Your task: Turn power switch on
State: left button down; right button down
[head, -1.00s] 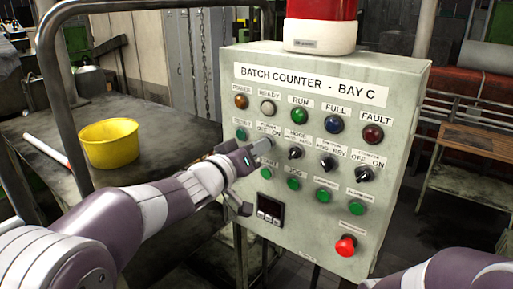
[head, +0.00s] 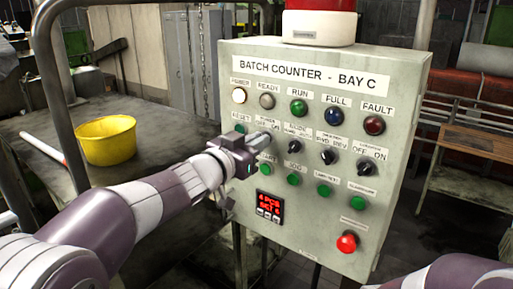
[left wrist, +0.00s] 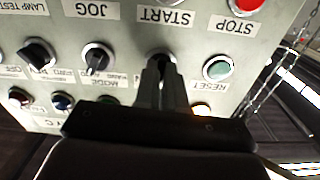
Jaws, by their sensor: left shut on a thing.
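The grey control panel (head: 320,75) is headed "BATCH COUNTER - BAY C". My left gripper (head: 266,140) reaches its upper left part, just under the "POWER OFF ON" label. In the left wrist view, which is upside down, my left gripper (left wrist: 160,85) has its fingers together on the dark power switch knob (left wrist: 161,56). The fingers hide most of the knob, so its pointer cannot be read. The POWER lamp (head: 239,96) glows white. The small display (head: 270,207) shows red characters. My right gripper is out of view; only part of that arm shows at lower right.
A red emergency button (head: 347,243) sits low on the panel. A yellow bucket (head: 106,140) stands on the table at left.

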pick_arm(q)
jog(key=m+b, duration=0.1)
jog(key=m, duration=0.4)
jog(key=shift+r+b, duration=0.2)
jog(key=shift+b, duration=0.2)
dwell(0.4)
jog(key=c, duration=1.2)
grip_release()
jog(key=shift+s, duration=0.1)
jog(key=shift+f, duration=0.1)
jog(key=b+v, duration=0.3)
jog(key=v, duration=0.9)
jog(key=shift+s+a, duration=0.15)
jog(key=shift+s, duration=0.15)
